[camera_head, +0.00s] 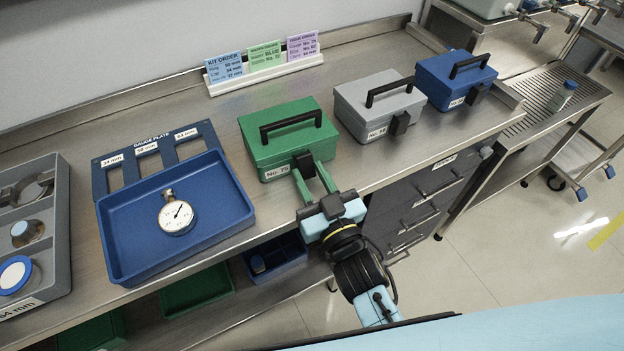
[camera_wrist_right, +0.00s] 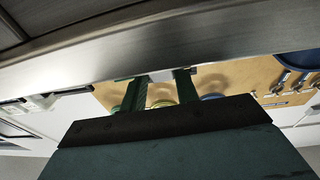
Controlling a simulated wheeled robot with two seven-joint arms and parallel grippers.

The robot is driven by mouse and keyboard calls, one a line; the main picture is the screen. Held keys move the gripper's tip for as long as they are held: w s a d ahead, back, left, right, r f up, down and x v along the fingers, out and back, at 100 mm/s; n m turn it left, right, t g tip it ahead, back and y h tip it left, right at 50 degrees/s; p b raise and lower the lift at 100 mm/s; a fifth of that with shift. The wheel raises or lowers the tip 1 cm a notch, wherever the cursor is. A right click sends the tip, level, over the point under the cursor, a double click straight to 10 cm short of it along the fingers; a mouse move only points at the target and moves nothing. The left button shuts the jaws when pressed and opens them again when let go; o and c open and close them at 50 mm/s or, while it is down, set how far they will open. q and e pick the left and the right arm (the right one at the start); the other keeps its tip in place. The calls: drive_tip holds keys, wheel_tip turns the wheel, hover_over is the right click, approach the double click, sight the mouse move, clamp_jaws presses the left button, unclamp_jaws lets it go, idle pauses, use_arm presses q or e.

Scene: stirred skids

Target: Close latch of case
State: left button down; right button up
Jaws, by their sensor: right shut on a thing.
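The green case (camera_head: 287,138) stands on the steel bench with its lid down and a black handle on top. Its black latch (camera_head: 303,163) is on the front face, beside the "No. 75" label. My right gripper (camera_head: 307,171) reaches up from the bench front, its two green fingers on either side of the latch and shut on it. The fingertips partly hide the latch, so I cannot tell its exact angle. In the right wrist view the fingers (camera_wrist_right: 160,88) point toward the metal bench edge; the latch is not clear there. My left gripper is not in view.
A grey case (camera_head: 378,103) and a blue case (camera_head: 455,80) stand to the right. A blue tray (camera_head: 225,215) with a dial gauge (camera_head: 177,214) lies left. A grey divided tray (camera_head: 62,215) is at far left. Sign cards (camera_head: 264,62) stand behind.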

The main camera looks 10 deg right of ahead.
drive_tip(key=o, duration=1)
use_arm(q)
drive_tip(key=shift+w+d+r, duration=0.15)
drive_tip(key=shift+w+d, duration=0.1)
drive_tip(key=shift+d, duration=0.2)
use_arm(e)
drive_tip(key=v, duration=1.3)
drive_tip(key=shift+s+d, duration=0.1)
drive_tip(key=shift+s, duration=0.1)
